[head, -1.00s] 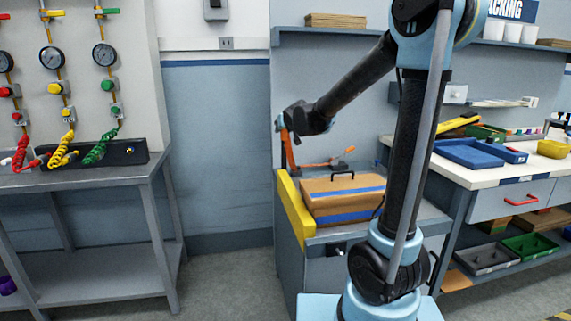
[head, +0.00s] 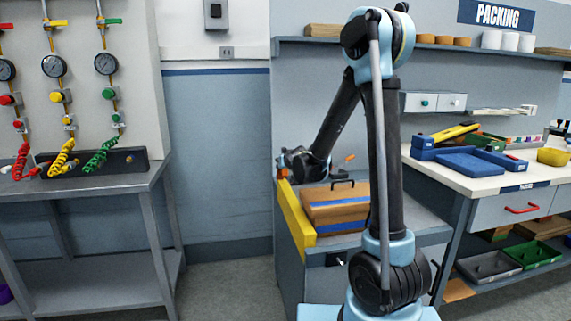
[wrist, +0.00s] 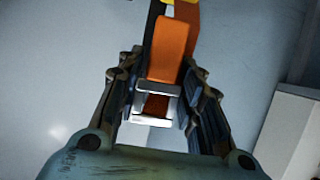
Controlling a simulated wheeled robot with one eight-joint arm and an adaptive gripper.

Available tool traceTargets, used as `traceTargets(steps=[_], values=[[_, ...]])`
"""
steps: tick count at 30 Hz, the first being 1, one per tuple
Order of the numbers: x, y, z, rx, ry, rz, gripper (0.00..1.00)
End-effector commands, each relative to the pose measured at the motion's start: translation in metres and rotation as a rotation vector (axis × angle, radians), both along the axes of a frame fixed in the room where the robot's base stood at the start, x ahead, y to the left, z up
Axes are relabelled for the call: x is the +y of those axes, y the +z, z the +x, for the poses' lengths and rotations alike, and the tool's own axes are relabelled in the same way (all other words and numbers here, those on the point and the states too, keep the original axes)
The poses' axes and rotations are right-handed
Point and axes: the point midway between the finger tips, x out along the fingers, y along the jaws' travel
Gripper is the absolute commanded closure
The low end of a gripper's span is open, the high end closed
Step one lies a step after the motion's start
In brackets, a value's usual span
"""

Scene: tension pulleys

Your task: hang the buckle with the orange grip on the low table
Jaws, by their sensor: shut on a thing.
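My gripper (head: 284,166) is low at the left back corner of the low table (head: 410,212), just above the yellow edge board (head: 294,212). In the wrist view my gripper (wrist: 160,103) is shut on the buckle, whose orange grip (wrist: 168,48) lies between the fingers with a pale metal part near them. An orange strip continues beyond it towards a yellow edge at the top. In the head view only a small orange bit shows below my gripper. I cannot tell whether the buckle touches the board.
A brown box (head: 335,206) with blue stripes and a black handle stands on the low table beside my gripper. An orange-tipped part (head: 349,157) shows behind my arm. A gauge bench (head: 90,185) stands left, across a clear gap; a packing bench (head: 450,178) stands right.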

Motion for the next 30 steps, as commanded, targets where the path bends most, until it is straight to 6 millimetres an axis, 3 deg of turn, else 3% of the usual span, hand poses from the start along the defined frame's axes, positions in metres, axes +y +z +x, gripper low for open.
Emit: traceTargets(steps=[3,11,18,30], values=[[0.0,0.0,0.014,0.0,0.0,0.001,0.9],[-0.001,0.0,0.028,-0.001,0.0,0.001,0.9],[-0.001,0.0,0.063,-0.001,0.0,0.001,0.9],[-0.001,-0.008,0.061,-0.001,0.001,0.001,0.9]])
